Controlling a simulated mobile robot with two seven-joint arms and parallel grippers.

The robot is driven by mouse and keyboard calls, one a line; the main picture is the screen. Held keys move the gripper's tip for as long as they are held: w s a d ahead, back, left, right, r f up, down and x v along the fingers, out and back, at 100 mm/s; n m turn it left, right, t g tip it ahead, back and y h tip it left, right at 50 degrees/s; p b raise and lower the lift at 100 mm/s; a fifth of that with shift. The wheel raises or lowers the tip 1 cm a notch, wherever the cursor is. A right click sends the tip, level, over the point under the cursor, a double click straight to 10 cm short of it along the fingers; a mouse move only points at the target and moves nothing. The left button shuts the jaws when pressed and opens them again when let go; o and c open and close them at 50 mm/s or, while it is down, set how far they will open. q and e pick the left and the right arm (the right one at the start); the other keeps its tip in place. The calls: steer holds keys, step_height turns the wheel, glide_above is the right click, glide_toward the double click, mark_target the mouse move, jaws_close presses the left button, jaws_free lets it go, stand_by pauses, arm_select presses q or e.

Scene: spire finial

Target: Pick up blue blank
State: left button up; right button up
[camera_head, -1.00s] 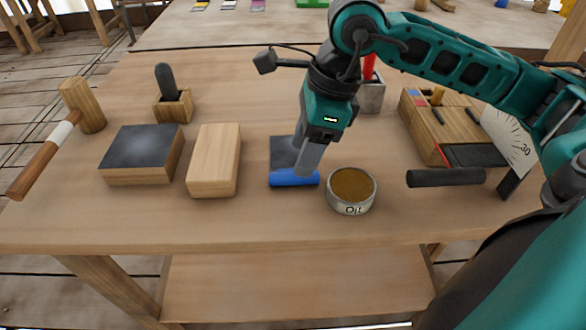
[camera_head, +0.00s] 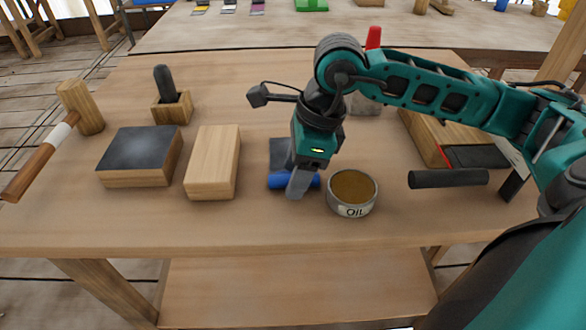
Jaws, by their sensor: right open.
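The blue blank (camera_head: 278,181) is a short blue cylinder lying at the front edge of a dark grey pad on the bench. My right gripper (camera_head: 300,186) points down over it. Its grey fingers cross in front of the blank's middle and hide part of it; blue shows on both sides. The gripper is open, and I cannot tell whether the fingers touch the blank. My left gripper is not in view.
An oil tin (camera_head: 352,194) stands close to the right of the blank. A wooden block (camera_head: 213,163) and a dark-topped block (camera_head: 140,157) lie to the left. A mallet (camera_head: 80,108) is at far left. A black cylinder (camera_head: 448,178) lies to the right.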

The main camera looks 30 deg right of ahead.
steer(key=shift+c, duration=0.2)
jaws_close()
steer(key=shift+r, duration=0.1)
stand_by(0.5)
